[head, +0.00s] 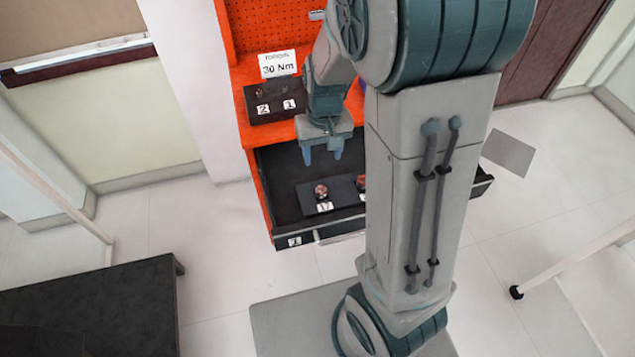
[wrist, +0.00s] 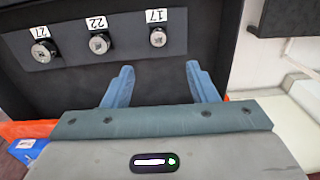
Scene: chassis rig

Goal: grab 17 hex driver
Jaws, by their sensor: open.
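The 17 hex driver (head: 321,192) is a round metal piece standing in a dark holder (head: 340,183) inside the open drawer, behind a white 17 label. In the wrist view the 17 hex driver (wrist: 158,38) is the rightmost of three round heads, beyond my fingertips and nearly in line with the gap between them. My gripper (head: 322,156) hangs over the drawer, behind the driver in the head picture and apart from it. The wrist view also shows my gripper (wrist: 160,72) open, with nothing between its blue fingers.
The drivers labelled 22 (wrist: 99,43) and 27 (wrist: 43,51) stand beside it. The open drawer's front (head: 340,229) and walls surround the holder. An orange workbench (head: 245,72) carries a dark block (head: 276,104) and a 30 Nm sign (head: 278,64). A dark table (head: 90,300) stands at lower left.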

